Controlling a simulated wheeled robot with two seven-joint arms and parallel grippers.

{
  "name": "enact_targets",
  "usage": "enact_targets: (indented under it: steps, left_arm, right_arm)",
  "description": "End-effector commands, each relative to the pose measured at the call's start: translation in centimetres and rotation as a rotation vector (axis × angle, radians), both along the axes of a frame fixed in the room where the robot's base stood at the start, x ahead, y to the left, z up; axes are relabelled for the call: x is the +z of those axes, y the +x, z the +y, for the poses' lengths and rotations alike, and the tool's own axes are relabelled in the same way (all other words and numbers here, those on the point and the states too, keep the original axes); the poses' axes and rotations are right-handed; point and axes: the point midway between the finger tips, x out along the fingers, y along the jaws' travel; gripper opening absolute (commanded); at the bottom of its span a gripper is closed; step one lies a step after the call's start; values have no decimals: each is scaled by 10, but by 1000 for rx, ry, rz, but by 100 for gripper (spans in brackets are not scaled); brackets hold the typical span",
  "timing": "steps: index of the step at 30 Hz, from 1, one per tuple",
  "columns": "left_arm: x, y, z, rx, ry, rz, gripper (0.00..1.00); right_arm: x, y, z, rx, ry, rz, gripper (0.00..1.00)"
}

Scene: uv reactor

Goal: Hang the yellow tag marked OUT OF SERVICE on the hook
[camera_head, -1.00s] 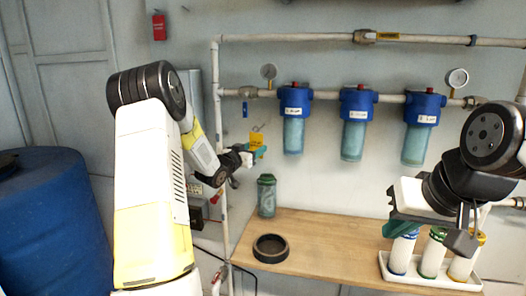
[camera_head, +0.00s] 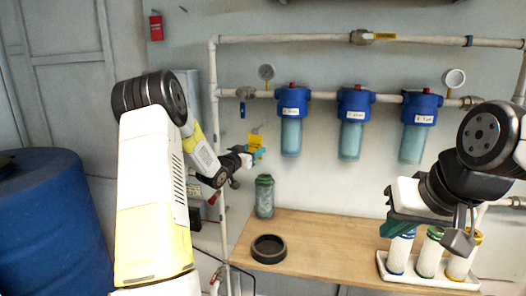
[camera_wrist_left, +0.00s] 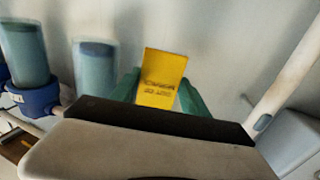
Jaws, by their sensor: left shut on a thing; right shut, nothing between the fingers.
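The yellow tag (camera_head: 255,141) is in front of the wall, left of the blue filter housings. In the left wrist view the tag (camera_wrist_left: 161,80) stands up between the green fingertips, its dark lettering upside down. My left gripper (camera_head: 256,155) is shut on the tag's lower part. A small thin hook (camera_head: 258,128) shows at the tag's top edge in the head view. I cannot tell whether the tag touches it or is in front of it. My right gripper (camera_head: 432,234) is shut and empty, above the white tray at the right.
Blue filter housings (camera_head: 355,98) hang from the pipe right of the tag. A vertical pipe (camera_head: 218,125) stands to its left. A green canister (camera_head: 264,196) and black ring (camera_head: 269,249) are on the wooden bench (camera_head: 330,235). A white tray (camera_head: 420,279) holds filter cartridges.

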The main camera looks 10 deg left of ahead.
Motion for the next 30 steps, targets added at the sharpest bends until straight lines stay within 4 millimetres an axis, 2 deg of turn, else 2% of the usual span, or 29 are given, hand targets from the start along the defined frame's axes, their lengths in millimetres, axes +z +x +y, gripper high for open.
enact_targets:
  steps: [4,5,8,20,30]
  left_arm:
    - [0,0,0,0,0,0,15]
    - [0,0,0,0,0,0,57]
    - [0,0,0,0,0,0,77]
    - [0,-6,2,1,0,1,79]
    - [0,-58,19,1,1,1,79]
  right_arm:
    - [0,0,0,0,0,0,0]
    - [0,0,0,0,0,0,0]
    - [0,0,0,0,0,0,0]
    - [0,0,0,0,0,0,0]
    - [0,0,0,0,0,0,0]
